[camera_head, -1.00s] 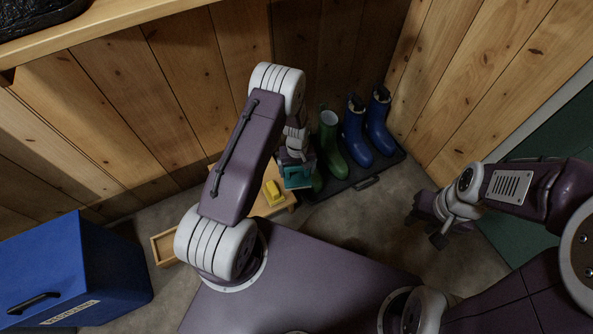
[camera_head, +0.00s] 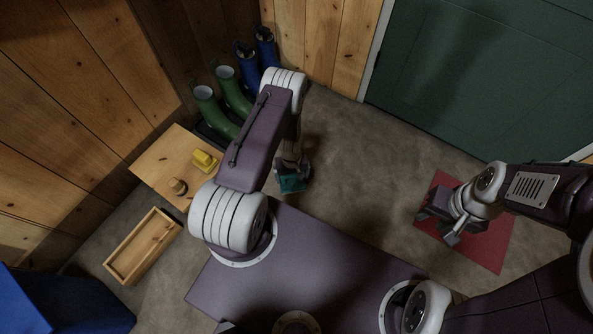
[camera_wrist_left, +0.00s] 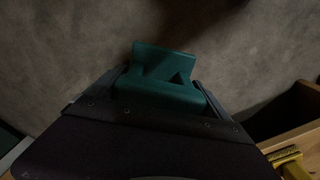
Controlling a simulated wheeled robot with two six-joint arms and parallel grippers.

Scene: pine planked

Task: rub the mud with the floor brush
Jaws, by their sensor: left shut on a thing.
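My left gripper (camera_head: 293,176) is shut on a teal object, which I take to be the floor brush (camera_head: 290,186). It is held over the grey floor, in front of my base. In the left wrist view the teal brush (camera_wrist_left: 165,78) sits between the two fingers, with a flat block and a raised plate; no bristles show. My right gripper (camera_head: 441,221) is empty above the red mat, its fingers apart. I cannot make out the mud for certain; the floor near the left gripper has darker patches that may be shadow.
A low wooden bench (camera_head: 154,166) holds a yellow brush-like object (camera_head: 205,160) and a small brown knob-like item (camera_head: 177,186). An open wooden box (camera_head: 143,246), green boots (camera_head: 213,113) and blue boots (camera_head: 246,66) stand left. A red mat (camera_head: 489,247) lies right. The middle floor is clear.

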